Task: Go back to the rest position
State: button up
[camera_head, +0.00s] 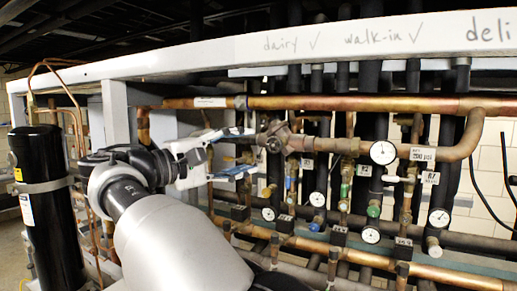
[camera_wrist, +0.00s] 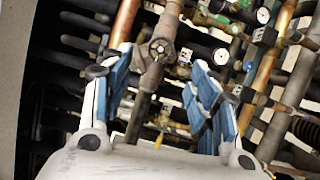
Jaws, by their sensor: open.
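My gripper (camera_head: 240,153) is open and empty in the head view, in front of the compressor rack at left of centre. I cannot tell the exact gap, but nothing is held.
A black cylinder (camera_head: 47,210) stands at left beside thin copper tubes. A white beam (camera_head: 300,44) with handwriting crosses above. Several gauges, such as one dial (camera_head: 383,152), and valves crowd the pipes at centre and right. Lower pipes (camera_head: 430,268) run beneath.

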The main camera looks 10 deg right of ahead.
jog(key=shift+v, duration=1.1)
jog(key=s+d+f+g+y+b, duration=0.25)
jog(key=s+d+f, duration=0.25)
jog(key=d+f, duration=0.35)
jog(key=s+d+f+g+y+b, duration=0.25)
jog(key=s+d+f+y, duration=0.2)
jog(key=d+f, duration=0.45)
jog(key=s+a+f+m+y+b, duration=0.2)
jog(key=s+f+m+y+b, duration=0.1)
jog(key=s+f, duration=0.8)
jog(key=s+a+f+m+y+b, duration=0.1)
jog(key=s+f+m+y+b, duration=0.2)
jog(key=s+f, duration=0.9)
notch_tip(320, 180, down, 5)
jog(key=shift+a+f+m+y+b, duration=0.1)
jog(key=shift+a+m+y+b, duration=0.25)
jog(key=shift+m+y, duration=0.7)
jog(key=shift+g, duration=0.3)
